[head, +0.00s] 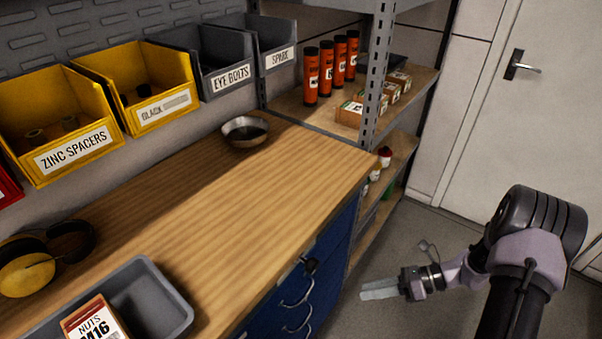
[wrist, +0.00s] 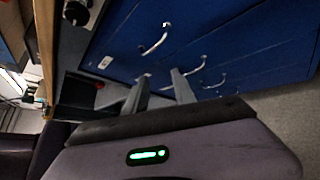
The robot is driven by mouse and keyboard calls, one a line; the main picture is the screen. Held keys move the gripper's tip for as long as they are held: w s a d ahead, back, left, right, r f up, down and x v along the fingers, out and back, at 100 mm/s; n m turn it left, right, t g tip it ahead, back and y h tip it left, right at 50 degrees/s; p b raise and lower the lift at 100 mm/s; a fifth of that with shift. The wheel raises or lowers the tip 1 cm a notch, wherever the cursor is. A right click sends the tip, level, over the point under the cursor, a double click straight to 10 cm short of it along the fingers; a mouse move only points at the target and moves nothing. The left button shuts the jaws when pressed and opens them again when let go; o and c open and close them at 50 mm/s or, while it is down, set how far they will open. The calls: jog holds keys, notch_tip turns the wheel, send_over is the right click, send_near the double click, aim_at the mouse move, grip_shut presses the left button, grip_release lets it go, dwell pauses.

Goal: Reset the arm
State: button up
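My gripper (head: 378,289) hangs in the free space to the right of the workbench, below the level of its top and beside the blue drawer front. In the wrist view my gripper (wrist: 159,77) shows two grey fingers with a gap between them, so it is open. Nothing is between the fingers. The blue drawers (wrist: 240,45) with curved metal handles lie beyond the fingertips. My arm reaches in from the lower right of the head view.
The wooden bench (head: 215,205) holds a metal bowl (head: 244,131), a grey tray (head: 165,300) with an M16 nuts box (head: 92,320), and earmuffs (head: 40,262). Labelled bins line the wall. A shelf post (head: 375,75) stands behind. Floor (head: 440,235) is clear toward the door (head: 545,120).

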jog(key=a+r+n+g+h, duration=0.1)
jog(key=a+r+n+h, duration=0.1)
jog(key=r+n, duration=0.35)
jog(key=a+r+n+g+h, duration=0.1)
jog(key=a+r+n+h, duration=0.1)
jog(key=r, duration=0.6)
jog(key=s+a+r+n+t+h, duration=0.2)
jog(key=s+r+n+t+h, duration=0.1)
jog(key=s+r+n, duration=0.4)
jog(key=s+a+r+n+t+h, duration=0.3)
jog(key=s+r+n+h, duration=0.1)
jog(key=s+r+n, duration=0.4)
notch_tip(320, 180, up, 2)
jog(key=shift+s+r+t, duration=0.15)
jog(key=shift+s+t, duration=0.25)
jog(key=shift+a, duration=0.2)
